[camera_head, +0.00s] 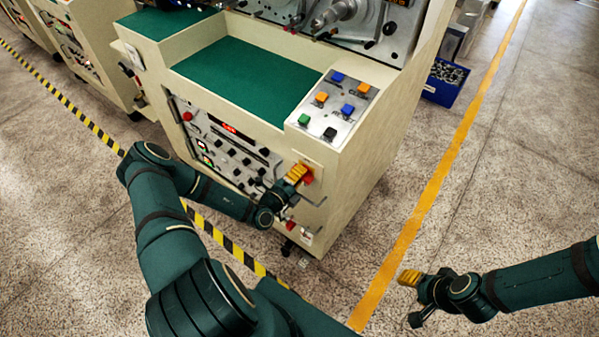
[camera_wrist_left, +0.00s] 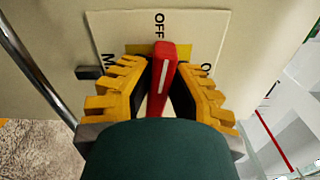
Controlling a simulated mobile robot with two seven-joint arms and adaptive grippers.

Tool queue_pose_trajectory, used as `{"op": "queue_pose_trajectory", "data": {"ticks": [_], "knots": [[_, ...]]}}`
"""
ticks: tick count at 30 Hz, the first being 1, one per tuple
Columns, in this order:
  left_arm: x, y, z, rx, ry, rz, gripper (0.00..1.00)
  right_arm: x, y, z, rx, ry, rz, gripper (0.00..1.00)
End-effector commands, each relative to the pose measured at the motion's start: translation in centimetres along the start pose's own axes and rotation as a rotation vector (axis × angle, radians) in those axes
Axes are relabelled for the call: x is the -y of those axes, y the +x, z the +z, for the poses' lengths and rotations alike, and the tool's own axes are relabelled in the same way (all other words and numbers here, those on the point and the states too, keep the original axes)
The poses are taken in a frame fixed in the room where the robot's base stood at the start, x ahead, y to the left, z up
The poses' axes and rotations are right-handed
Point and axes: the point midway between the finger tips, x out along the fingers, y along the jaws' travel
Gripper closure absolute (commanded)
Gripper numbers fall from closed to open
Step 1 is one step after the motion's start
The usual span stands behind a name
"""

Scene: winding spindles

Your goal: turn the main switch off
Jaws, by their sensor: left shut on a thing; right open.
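The main switch has a red handle with a white line, and it shows in the left wrist view (camera_wrist_left: 164,72) on a pale plate (camera_wrist_left: 110,24). The handle's far end lies just below the word OFF, with the white line tilted slightly right of upright. More lettering at the plate's right is partly hidden. In the head view the red switch (camera_head: 308,175) is on the cabinet's front, right of the knobs. My left gripper (camera_head: 296,174) is shut on the handle, with a yellow finger on each side. My right gripper (camera_head: 410,278) is open and empty, over the floor at lower right.
The cream cabinet (camera_head: 350,165) carries a button panel (camera_head: 335,105) on top and a knob panel (camera_head: 225,145) in front. A metal bar (camera_wrist_left: 35,62) runs close left of the switch plate. A blue crate (camera_head: 440,88) stands behind. The floor at right is clear.

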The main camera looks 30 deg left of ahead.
Motion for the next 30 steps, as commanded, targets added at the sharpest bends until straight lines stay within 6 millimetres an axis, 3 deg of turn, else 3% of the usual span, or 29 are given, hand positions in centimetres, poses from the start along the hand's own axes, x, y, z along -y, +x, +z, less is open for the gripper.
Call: {"op": "queue_pose_trajectory", "data": {"ticks": [12,27,28,30], "knots": [[0.01,0.11,-0.01,0.0,-0.165,-0.004,1.0,0.09,-0.29,-0.02,0.0,0.0,-0.001,0.53],[0.01,0.12,-0.02,0.0,-0.183,-0.004,1.0,0.08,-0.31,-0.03,0.0,0.0,0.0,0.53],[0.01,0.12,-0.02,0.0,-0.183,-0.004,0.77,0.08,-0.31,-0.03,0.0,0.0,0.0,0.53],[0.0,0.12,-0.02,0.0,-0.182,-0.004,0.53,0.08,-0.3,-0.03,0.0,0.0,0.0,0.53]]}}
